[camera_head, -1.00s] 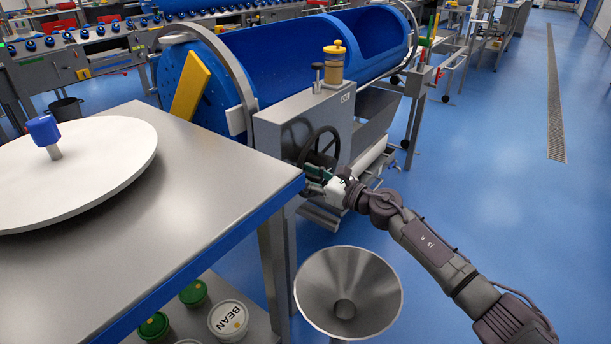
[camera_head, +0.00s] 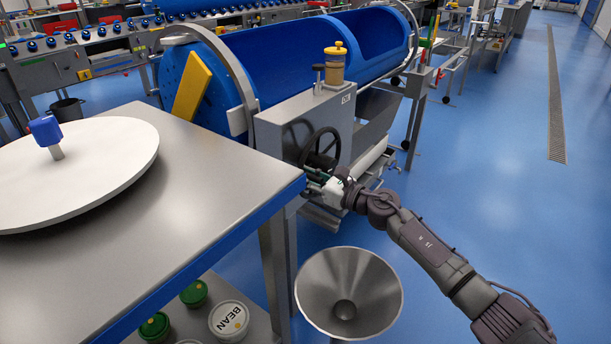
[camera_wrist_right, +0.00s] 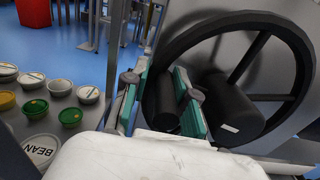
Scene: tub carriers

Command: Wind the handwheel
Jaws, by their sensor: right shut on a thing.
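The handwheel (camera_head: 321,147) is a black spoked wheel on the front of a grey machine housing, just beyond the table corner. In the right wrist view the handwheel's rim (camera_wrist_right: 176,42) and spokes fill the right side, with its dark hub (camera_wrist_right: 228,108) inside. My right gripper (camera_head: 314,180) is at the wheel's lower edge. Its green-padded fingers (camera_wrist_right: 160,98) are shut on the wheel's black crank handle (camera_wrist_right: 163,103), one on each side. The handle is mostly hidden in the head view. My left gripper is not in view.
A steel table (camera_head: 205,185) with a round white disc (camera_head: 100,165) stands at left. A steel funnel (camera_head: 349,280) stands below my right arm. A blue drum (camera_head: 290,55) lies behind the housing (camera_head: 275,130). Lidded tubs (camera_head: 228,320) sit on the lower shelf. Blue floor at right is clear.

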